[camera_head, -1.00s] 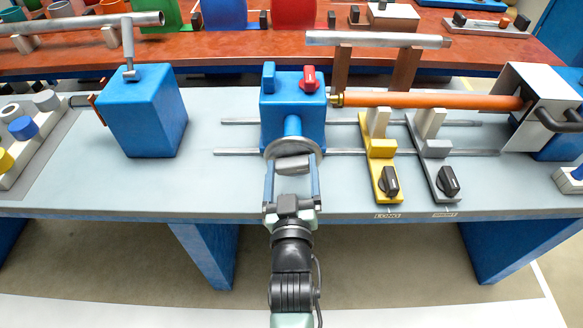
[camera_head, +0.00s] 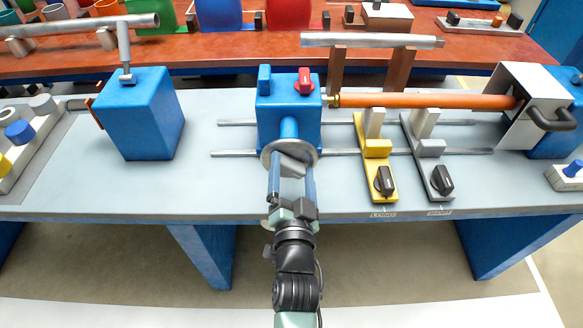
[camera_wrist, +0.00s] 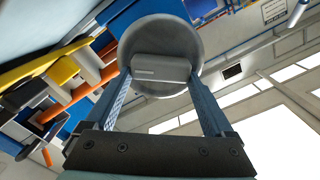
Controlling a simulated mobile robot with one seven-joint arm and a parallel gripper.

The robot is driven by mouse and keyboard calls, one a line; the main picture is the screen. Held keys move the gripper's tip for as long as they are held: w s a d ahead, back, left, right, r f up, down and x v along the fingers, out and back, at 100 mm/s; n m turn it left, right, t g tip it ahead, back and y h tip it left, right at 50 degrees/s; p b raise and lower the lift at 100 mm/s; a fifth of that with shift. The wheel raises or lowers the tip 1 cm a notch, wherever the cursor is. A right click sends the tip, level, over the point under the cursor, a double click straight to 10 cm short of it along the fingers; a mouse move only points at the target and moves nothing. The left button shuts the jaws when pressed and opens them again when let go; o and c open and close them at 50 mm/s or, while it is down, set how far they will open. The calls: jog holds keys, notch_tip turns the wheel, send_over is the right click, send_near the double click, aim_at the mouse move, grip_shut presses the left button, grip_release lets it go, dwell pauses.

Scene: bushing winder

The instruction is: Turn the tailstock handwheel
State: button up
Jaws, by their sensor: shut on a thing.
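The blue tailstock (camera_head: 288,118) stands on two rails on the grey bench. Its grey round handwheel (camera_head: 311,153) faces me on a blue shaft and has a grip bar (camera_head: 292,168) across its face. My gripper (camera_head: 291,174) is shut on this bar from the front, one finger at each end. In the wrist view the bar (camera_wrist: 160,68) lies between the fingertips of my gripper (camera_wrist: 160,76), with the handwheel disc (camera_wrist: 160,28) behind it. The fingers hide part of the bar and the lower rim in the head view. A red knob (camera_head: 304,82) sits on top of the tailstock.
An orange tube (camera_head: 430,101) runs right from the tailstock to a white-plated unit (camera_head: 521,93). Yellow (camera_head: 377,150) and grey (camera_head: 430,150) stops with black knobs stand right of the wheel. A blue block (camera_head: 140,115) is left. The bench front is clear.

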jog(key=shift+d+f+m, duration=0.1)
jog(key=shift+f+m, duration=0.05)
jog(key=shift+m, duration=1.25)
jog(key=o, duration=1.1)
jog(key=shift+s, duration=0.1)
jog(key=s, duration=1.3)
jog(key=shift+b, duration=0.4)
jog(key=shift+w, duration=0.15)
